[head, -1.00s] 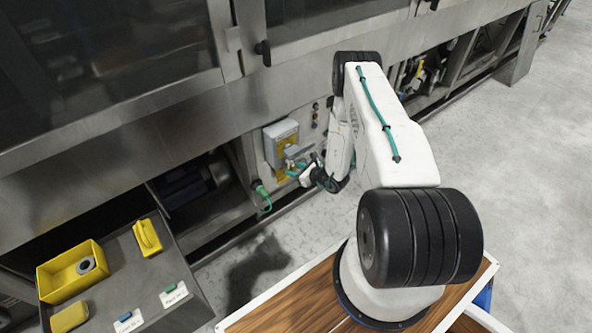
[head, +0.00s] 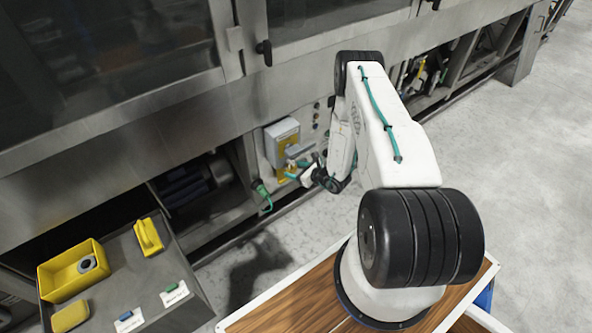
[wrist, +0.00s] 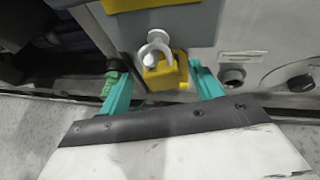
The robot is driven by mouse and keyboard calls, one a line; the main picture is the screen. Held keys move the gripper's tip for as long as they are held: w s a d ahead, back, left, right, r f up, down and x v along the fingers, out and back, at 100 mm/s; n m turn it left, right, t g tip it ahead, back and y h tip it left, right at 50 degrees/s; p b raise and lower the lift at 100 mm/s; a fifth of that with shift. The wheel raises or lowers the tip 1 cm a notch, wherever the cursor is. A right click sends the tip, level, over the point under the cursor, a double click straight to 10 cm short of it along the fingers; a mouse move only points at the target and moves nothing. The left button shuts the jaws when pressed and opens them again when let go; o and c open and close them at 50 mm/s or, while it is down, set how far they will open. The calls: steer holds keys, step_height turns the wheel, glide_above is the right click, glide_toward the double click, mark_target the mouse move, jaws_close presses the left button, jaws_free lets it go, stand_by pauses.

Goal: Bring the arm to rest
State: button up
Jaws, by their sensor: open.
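My gripper (wrist: 160,85) is open in the wrist view, with its two teal fingers spread to either side of a yellow padlock (wrist: 163,75). The padlock hangs by its shackle from a round stud below a grey box, and I see no finger touching it. In the head view my gripper (head: 292,171) is small, in front of the lower machine panel, just below the grey box (head: 281,135). My arm reaches from its base on the wooden deck toward the machine.
A grey shelf (head: 150,285) at the lower left holds a yellow bin (head: 62,283) with a grey ring, a yellow block (head: 148,237) and small labelled tags. The floor at right is clear.

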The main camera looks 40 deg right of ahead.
steer(key=v, duration=0.8)
steer(key=s+a+r+n+g+y, duration=0.2)
steer(key=a+r+n+y, duration=0.15)
steer(key=a, duration=0.25)
steer(key=s+a+r+n+g+y, duration=0.2)
steer(key=a+r+n+g, duration=0.25)
steer(key=r, duration=0.45)
steer(key=s+a+r+n+g+y, duration=0.25)
steer(key=r+n, duration=0.25)
steer(key=r, duration=0.4)
steer(key=s+a+r+n+g+y, duration=0.15)
steer(key=a+r+n+g, duration=0.3)
steer(key=r, duration=0.45)
steer(key=s+a+r+n+t+h, duration=0.1)
steer(key=s+a+r+n+h, duration=0.1)
steer(key=s+r+n+h, duration=0.4)
steer(key=s+a+r+n+t+h, duration=0.1)
steer(key=s+r+n+h, duration=0.6)
steer(key=s+r, duration=0.8)
step_height(320, 180, up, 6)
steer(key=shift+a+f+n, duration=0.1)
steer(key=shift+a+n, duration=0.5)
steer(key=shift+n, duration=0.55)
steer(key=shift+s, duration=0.1)
steer(key=shift+c, duration=0.4)
